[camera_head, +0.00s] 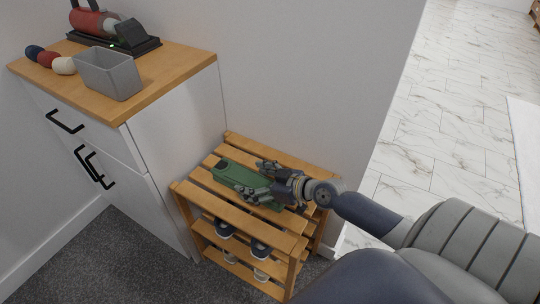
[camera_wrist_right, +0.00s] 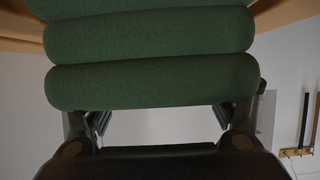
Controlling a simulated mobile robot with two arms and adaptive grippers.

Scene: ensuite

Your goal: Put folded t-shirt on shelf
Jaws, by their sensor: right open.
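The folded t-shirt (camera_head: 240,181) is green and lies on the slatted top of the wooden shelf (camera_head: 180,188). In the right wrist view the green t-shirt (camera_wrist_right: 150,80) fills the upper middle as thick rolled folds. My right gripper (camera_head: 258,180) is over the shelf top with its fingers on either side of the t-shirt. In the right wrist view the fingers are spread wide, with a gap beside the folds. Part of the t-shirt is hidden by the gripper. My left gripper is not in view.
Shoes (camera_head: 261,249) stand on the lower levels of the shelf. A white cabinet (camera_head: 175,130) with a wooden top stands to the left. It carries a grey bin (camera_head: 110,75), a black stand with a red device (camera_head: 90,22) and small coloured balls (camera_head: 48,59). A wall is behind the shelf.

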